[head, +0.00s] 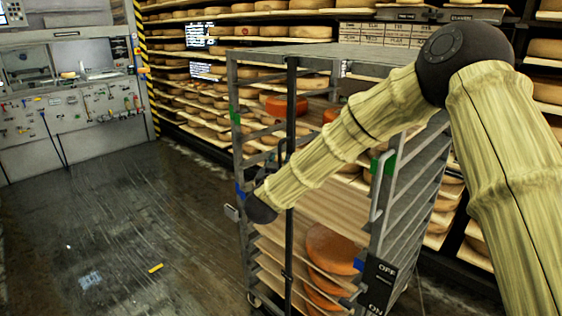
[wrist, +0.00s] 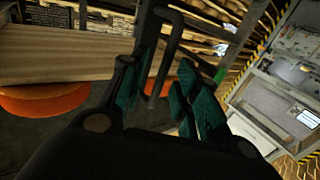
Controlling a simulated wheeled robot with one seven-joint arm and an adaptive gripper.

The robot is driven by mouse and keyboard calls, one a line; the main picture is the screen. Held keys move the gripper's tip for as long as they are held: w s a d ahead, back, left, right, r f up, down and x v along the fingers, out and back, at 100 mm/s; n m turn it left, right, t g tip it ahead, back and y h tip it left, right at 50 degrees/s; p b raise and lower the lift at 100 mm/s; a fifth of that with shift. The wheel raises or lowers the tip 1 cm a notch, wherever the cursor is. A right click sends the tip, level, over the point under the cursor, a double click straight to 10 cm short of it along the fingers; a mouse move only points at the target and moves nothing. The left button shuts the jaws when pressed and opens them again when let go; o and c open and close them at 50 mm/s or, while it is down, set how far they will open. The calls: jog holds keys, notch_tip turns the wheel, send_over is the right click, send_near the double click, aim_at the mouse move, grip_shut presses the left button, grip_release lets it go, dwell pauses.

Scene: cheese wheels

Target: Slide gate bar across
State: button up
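The gate bar (head: 290,110) is a dark upright bar across the front of a grey metal rack. My arm crosses in front of the rack, and its dark wrist end is low, close to the bar's left side. In the wrist view, my gripper (wrist: 166,72) has its teal finger pads spread apart. A dark bent handle (wrist: 161,62) shows between the fingers. I cannot tell whether either pad touches it. The fingers are hard to make out in the head view, and my forearm hides part of the rack.
The rack (head: 392,60) holds wooden boards and orange cheese wheels (head: 330,248). A black OFF/ON plate (head: 380,280) is on its lower right side. Shelves of cheese stand behind. The floor (head: 130,230) to the left is mostly open, with a small yellow piece (head: 156,268) on it.

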jog(key=s+a, duration=0.1)
jog(key=s, duration=0.8)
jog(key=shift+a, duration=0.15)
jog(key=s+d+f+n+g+y, duration=0.1)
jog(key=s+d+f+g, duration=0.3)
jog(key=f, duration=0.8)
jog(key=s+d+f+n+g+y, duration=0.1)
jog(key=s+d+f, duration=0.3)
jog(key=s+f, duration=0.55)
jog(key=s+d+f+g+y, duration=0.1)
jog(key=s+d+f+g, duration=0.2)
jog(key=f, duration=1.1)
jog(key=s+d+f+g, duration=0.3)
jog(key=s+d+f, duration=0.2)
jog(key=s, duration=0.6)
jog(key=s+d+f+g, duration=0.3)
jog(key=s+d+f, duration=0.1)
jog(key=s, duration=0.7)
jog(key=s+d+f+g, duration=0.3)
jog(key=s+d+f, duration=0.2)
jog(key=s, duration=0.6)
jog(key=shift+s+d+f+m+g, duration=0.3)
jog(key=shift+s+d+f+g, duration=0.1)
jog(key=shift+d, duration=0.45)
jog(key=shift+w, duration=0.1)
